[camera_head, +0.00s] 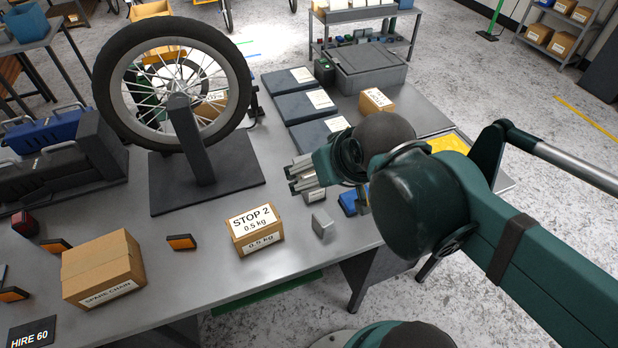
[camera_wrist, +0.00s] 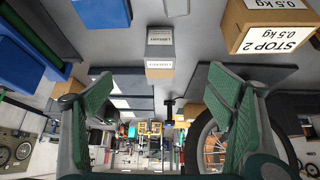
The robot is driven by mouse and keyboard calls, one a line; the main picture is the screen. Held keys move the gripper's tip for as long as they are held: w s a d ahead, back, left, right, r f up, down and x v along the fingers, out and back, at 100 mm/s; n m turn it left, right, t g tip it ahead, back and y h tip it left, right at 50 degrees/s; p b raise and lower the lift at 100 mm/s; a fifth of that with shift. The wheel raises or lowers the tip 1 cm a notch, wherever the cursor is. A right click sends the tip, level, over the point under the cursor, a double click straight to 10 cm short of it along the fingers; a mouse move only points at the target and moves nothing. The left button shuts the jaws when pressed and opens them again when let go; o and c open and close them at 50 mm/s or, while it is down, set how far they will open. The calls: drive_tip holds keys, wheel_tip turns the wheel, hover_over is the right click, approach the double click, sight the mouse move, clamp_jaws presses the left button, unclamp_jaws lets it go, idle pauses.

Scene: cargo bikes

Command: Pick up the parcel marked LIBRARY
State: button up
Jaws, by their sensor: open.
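My gripper (camera_head: 302,174) is open and empty, close above the bench. It also shows in the wrist view (camera_wrist: 165,88), with green-padded fingers spread wide.
A STOP 2 carton (camera_head: 255,230) and a grey metal block (camera_head: 322,225) stand near the small box. A blue item (camera_head: 350,202) lies to its right. A spoked wheel on a stand (camera_head: 180,90) rises behind left. A SPARE CHAIN carton (camera_head: 103,268) stands front left.

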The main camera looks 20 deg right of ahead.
sight(298, 158)
drive_tip(key=w+n+g+p, duration=0.1)
drive_tip(key=n+p, duration=0.1)
drive_tip(key=w+n+g+h+p, duration=0.1)
drive_tip(key=w+n+p, duration=0.1)
drive_tip(key=n+p, duration=0.1)
drive_tip(key=w+a+n+g+p, duration=0.1)
drive_tip(key=w+n+p, duration=0.1)
drive_tip(key=n, duration=0.1)
drive_tip(key=shift+w+a+r, duration=0.1)
drive_tip(key=n+p, duration=0.1)
drive_tip(key=w+f+n+g+h+p, duration=0.1)
drive_tip(key=n+p, duration=0.1)
drive_tip(key=w+n+g+p, duration=0.1)
drive_tip(key=shift+w+a+f+n+p, duration=0.2)
drive_tip(key=shift+a+n+p, duration=0.1)
drive_tip(key=shift+a, duration=0.1)
drive_tip(key=n+h+p, duration=0.1)
drive_tip(key=n, duration=0.1)
drive_tip(key=w+a+f+n+g+h+p, duration=0.1)
drive_tip(key=p, duration=0.1)
drive_tip(key=shift+w+f+n+g, duration=0.1)
drive_tip(key=shift+f+n+g, duration=0.2)
drive_tip(key=shift+n, duration=0.1)
drive_tip(key=shift+a+f+n+g+h+p, duration=0.25)
drive_tip(key=shift+f+n+p, duration=0.35)
drive_tip(key=shift+n+p, duration=0.35)
drive_tip(key=shift+d, duration=0.1)
drive_tip(key=shift+x, duration=1.3)
